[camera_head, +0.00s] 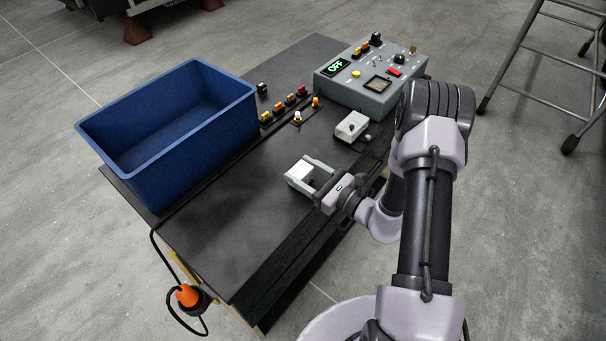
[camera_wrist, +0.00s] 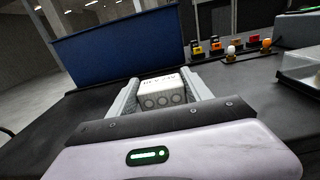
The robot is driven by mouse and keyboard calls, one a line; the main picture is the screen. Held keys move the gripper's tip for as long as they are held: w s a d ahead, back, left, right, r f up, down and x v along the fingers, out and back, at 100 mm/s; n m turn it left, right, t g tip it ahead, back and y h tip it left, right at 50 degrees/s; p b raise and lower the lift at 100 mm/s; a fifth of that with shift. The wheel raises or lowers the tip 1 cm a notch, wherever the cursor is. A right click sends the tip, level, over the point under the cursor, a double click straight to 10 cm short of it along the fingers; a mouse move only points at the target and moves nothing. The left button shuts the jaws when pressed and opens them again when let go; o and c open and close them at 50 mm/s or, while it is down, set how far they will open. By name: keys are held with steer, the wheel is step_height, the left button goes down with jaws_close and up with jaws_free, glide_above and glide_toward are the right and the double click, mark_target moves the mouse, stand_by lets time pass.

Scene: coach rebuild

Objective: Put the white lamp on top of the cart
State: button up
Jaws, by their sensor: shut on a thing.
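My gripper (camera_head: 303,174) is shut on a white block (camera_head: 300,171) low over the black table top (camera_head: 225,235); I cannot tell whether the block touches it. In the wrist view, the white block (camera_wrist: 162,92) sits between the two fingers, with round marks on its near face and dark lettering on top. A small white lamp (camera_head: 297,118) stands upright on the table beyond the gripper, apart from it. This lamp also shows in the wrist view (camera_wrist: 231,50), beside an orange lamp (camera_wrist: 266,43). I see no separate cart; the black-topped table may be it.
A blue bin (camera_head: 190,135) stands at the table's left. A grey control box (camera_head: 371,80) reading OFF stands at the back right. A white box with a dark knob (camera_head: 352,126) and several coloured buttons (camera_head: 278,107) lie between. The front left of the table is clear.

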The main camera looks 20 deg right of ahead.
steer(key=shift+r, duration=0.15)
steer(key=shift+f, duration=0.2)
steer(key=o, duration=1.5)
